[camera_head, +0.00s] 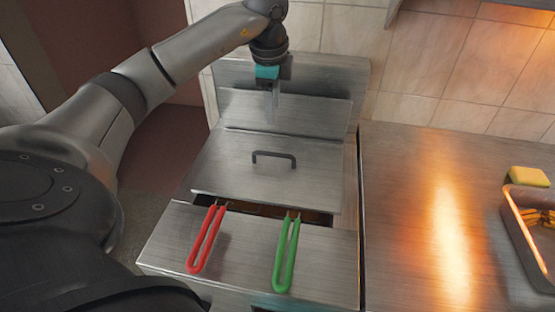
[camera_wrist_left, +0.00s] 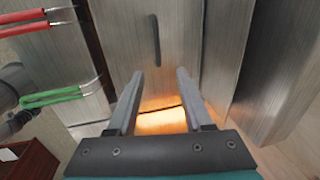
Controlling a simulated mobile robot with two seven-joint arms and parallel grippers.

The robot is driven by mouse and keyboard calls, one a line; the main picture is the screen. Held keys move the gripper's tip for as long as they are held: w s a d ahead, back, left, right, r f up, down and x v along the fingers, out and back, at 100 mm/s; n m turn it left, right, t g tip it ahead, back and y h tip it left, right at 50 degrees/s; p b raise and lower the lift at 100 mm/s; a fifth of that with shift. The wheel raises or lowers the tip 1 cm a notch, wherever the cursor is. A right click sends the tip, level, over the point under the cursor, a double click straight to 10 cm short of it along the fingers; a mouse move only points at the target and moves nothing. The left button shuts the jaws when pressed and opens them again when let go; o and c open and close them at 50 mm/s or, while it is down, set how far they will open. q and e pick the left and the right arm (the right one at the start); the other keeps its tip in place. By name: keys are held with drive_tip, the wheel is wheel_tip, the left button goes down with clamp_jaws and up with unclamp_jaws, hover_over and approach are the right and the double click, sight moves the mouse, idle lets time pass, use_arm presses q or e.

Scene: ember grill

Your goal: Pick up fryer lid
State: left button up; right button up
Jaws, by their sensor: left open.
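The fryer lid (camera_head: 240,173) is a flat metal plate with a dark bar handle (camera_head: 274,157), lying over the fryer. In the left wrist view the lid (camera_wrist_left: 120,40) and its handle (camera_wrist_left: 154,40) show beyond the fingertips. My left gripper (camera_head: 272,115) is above and behind the handle in the head view, apart from it, with its fingers pointing down. In the left wrist view my left gripper (camera_wrist_left: 165,72) is open, with nothing between its fingers. My right gripper does not show.
A red basket handle (camera_head: 206,240) and a green basket handle (camera_head: 286,255) extend over the fryer's front ledge. A metal counter (camera_head: 410,210) lies to the right, with a tray (camera_head: 517,215) and a yellow sponge-like block (camera_head: 529,177). The fryer's metal back panel (camera_head: 325,80) rises behind the lid.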

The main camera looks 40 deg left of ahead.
use_arm(q)
drive_tip(key=f, duration=0.2)
drive_tip(key=b, duration=0.2)
hover_over(275, 154)
drive_tip(key=f, duration=0.9)
drive_tip(key=shift+s+d+f, duration=0.15)
drive_tip(key=shift+s+d, duration=0.05)
drive_tip(key=shift+d, duration=0.05)
drive_tip(key=shift+w+a+f+b, duration=0.15)
drive_tip(key=shift+f, duration=1.3)
drive_tip(key=shift+w+a+f+b, duration=0.15)
drive_tip(key=shift+f, duration=1.3)
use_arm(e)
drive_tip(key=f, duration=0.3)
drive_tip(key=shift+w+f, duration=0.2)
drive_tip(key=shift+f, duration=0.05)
use_arm(q)
drive_tip(key=shift+c, duration=0.3)
clamp_jaws()
drive_tip(key=shift+r, duration=0.15)
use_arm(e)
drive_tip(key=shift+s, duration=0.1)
